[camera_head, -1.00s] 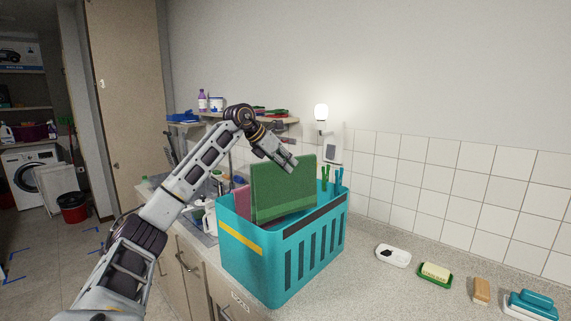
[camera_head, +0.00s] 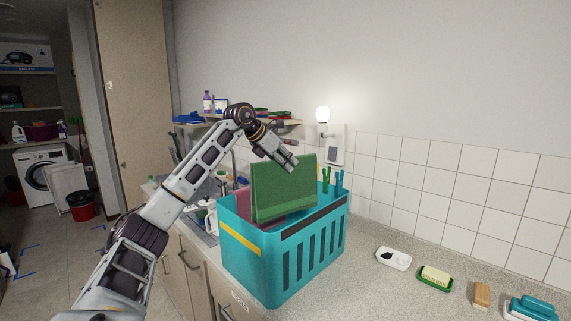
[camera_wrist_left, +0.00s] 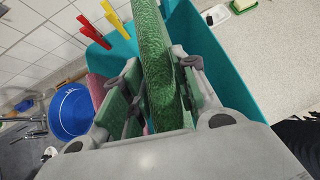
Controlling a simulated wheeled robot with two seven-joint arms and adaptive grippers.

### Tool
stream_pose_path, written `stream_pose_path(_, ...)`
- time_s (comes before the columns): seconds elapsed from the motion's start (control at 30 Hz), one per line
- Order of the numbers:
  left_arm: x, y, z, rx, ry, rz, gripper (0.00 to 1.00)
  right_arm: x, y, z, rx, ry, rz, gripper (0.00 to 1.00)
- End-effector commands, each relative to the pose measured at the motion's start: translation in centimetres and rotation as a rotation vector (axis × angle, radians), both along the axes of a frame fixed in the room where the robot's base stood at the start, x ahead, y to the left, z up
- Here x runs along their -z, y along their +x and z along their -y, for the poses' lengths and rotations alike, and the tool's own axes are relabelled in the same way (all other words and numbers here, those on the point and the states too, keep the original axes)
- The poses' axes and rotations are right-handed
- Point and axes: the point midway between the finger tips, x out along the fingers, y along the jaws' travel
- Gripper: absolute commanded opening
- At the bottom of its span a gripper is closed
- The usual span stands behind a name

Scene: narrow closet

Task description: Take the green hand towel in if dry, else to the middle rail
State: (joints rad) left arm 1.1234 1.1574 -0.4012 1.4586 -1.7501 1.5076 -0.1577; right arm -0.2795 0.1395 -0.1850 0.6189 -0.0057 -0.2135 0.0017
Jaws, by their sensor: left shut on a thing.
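The green hand towel (camera_head: 284,190) hangs folded and upright, its lower part inside a teal basket (camera_head: 290,262) on the counter. My left gripper (camera_head: 288,164) is at the towel's top edge, shut on it. In the left wrist view the towel (camera_wrist_left: 154,50) runs between the two fingers of my left gripper (camera_wrist_left: 162,88). The towel's lower end is hidden by the basket wall. I cannot tell from its look whether it is dry. No middle rail can be made out. My right gripper is not in view.
A pink cloth (camera_head: 243,201) is in the basket beside the towel. Soap dishes (camera_head: 435,277) and a brush (camera_head: 531,307) lie to the right. A wall lamp (camera_head: 323,115) glows behind. A shelf (camera_head: 270,122) is behind my arm.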

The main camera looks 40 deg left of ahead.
Motion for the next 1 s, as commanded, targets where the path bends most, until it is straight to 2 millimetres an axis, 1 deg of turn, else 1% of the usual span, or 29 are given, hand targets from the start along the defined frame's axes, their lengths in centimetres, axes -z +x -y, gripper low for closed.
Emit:
stream_pose_path(0.03,-0.7,0.0,0.1,0.001,-0.001,0.002,0.00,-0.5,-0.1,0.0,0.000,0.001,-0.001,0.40)
stream_pose_path(0.23,-2.2,0.2,0.4,0.008,0.000,0.002,0.00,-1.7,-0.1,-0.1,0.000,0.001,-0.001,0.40)
stream_pose_path(0.47,-4.5,0.5,1.2,0.020,0.000,0.002,0.00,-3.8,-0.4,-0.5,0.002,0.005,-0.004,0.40)
stream_pose_path(0.87,-8.5,1.1,3.5,0.059,0.000,0.002,0.00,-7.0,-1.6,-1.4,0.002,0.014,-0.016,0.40)
stream_pose_path(1.0,-9.9,1.2,4.4,0.074,0.001,0.003,0.00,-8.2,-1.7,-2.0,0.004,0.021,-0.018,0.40)
